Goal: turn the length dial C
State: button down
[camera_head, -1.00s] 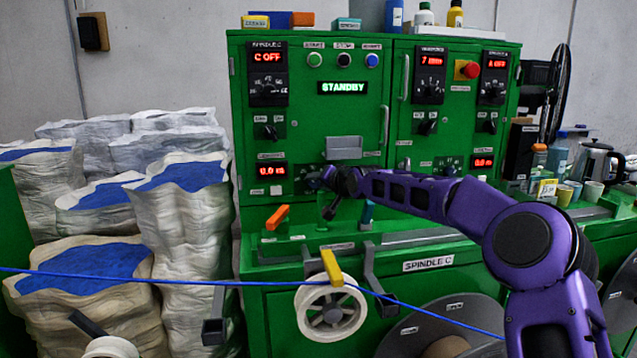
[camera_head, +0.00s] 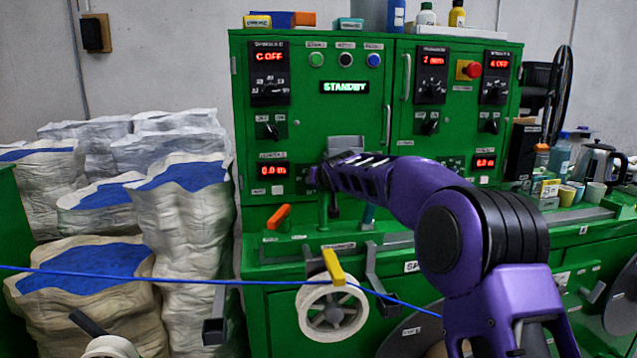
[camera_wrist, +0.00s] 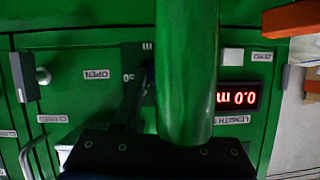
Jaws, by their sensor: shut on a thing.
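The left length display (camera_head: 273,170) reads 0.0 m on the green cabinet. It also shows upside down in the wrist view (camera_wrist: 237,97), with its LENGTH label below. Length dial C's dark scale plate (camera_wrist: 131,60) shows beside that display, with a "50" mark. My gripper (camera_head: 314,180) is at the dial, just right of the display, and shut. In the wrist view a dark finger (camera_wrist: 133,97) reaches to the plate; the other finger is hidden behind the post.
The green post (camera_wrist: 187,70) stands close before the wrist camera. An orange lever (camera_head: 278,216) is below the display. The blue cable (camera_head: 200,281) runs across the front, past a white spool (camera_head: 332,311) and a yellow piece (camera_head: 333,267). White sacks (camera_head: 185,230) stand at left.

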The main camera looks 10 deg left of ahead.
jog(key=shift+n+h, duration=0.3)
jog(key=shift+n, duration=0.1)
dwell(0.3)
jog(key=shift+c, duration=2.3)
grip_release()
jog(key=v, duration=1.7)
jog(key=shift+s, duration=0.25)
